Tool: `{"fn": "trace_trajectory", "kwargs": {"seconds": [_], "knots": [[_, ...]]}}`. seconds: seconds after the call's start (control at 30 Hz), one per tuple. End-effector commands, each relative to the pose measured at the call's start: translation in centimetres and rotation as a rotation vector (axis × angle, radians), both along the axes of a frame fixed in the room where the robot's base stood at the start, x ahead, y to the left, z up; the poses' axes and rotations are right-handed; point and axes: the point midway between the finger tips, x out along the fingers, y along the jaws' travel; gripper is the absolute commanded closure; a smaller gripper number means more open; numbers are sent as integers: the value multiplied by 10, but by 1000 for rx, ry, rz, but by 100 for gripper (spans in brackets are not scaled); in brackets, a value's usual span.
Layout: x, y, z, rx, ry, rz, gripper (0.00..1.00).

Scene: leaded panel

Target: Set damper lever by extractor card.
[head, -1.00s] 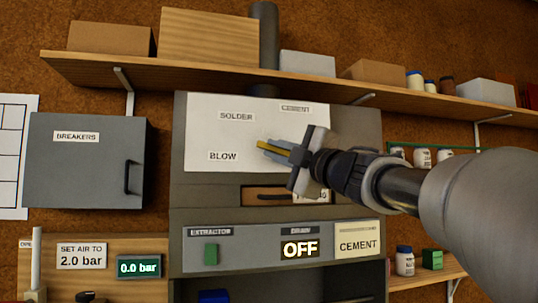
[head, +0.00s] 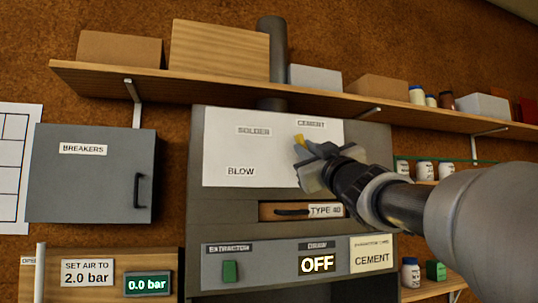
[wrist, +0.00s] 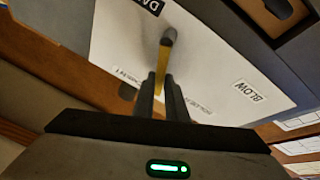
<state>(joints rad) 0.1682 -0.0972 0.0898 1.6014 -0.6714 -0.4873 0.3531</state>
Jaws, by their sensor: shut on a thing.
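The white damper plate (head: 222,153) carries the labels SOLDER (head: 254,131), CEMENT (head: 311,123) and BLOW (head: 241,171). My gripper (head: 305,152) is shut on the yellow damper lever (head: 299,140), just below the CEMENT label. In the wrist view the lever (wrist: 162,76) stands between the two fingers (wrist: 162,92), with a dark round end beyond them. The gripper hides part of the lever in the head view. The extractor card (head: 372,258) at the lower right of the panel reads CEMENT.
Below the plate are a TYPE 40 drawer (head: 292,211), a green switch (head: 229,271) and a display (head: 317,263) reading OFF. A grey breaker box (head: 92,180) is at left. A shelf (head: 225,91) with boxes runs above. Jars (head: 402,170) stand at right.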

Motion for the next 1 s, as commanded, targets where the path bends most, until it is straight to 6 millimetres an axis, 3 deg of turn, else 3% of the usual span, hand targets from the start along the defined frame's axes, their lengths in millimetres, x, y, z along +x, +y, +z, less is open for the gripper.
{"fn": "trace_trajectory", "kwargs": {"seconds": [0.5, 1.0], "knots": [[4, -17, 6, 323, 90, 0, 100], [5, -20, 8, 381, 107, 0, 100]]}}
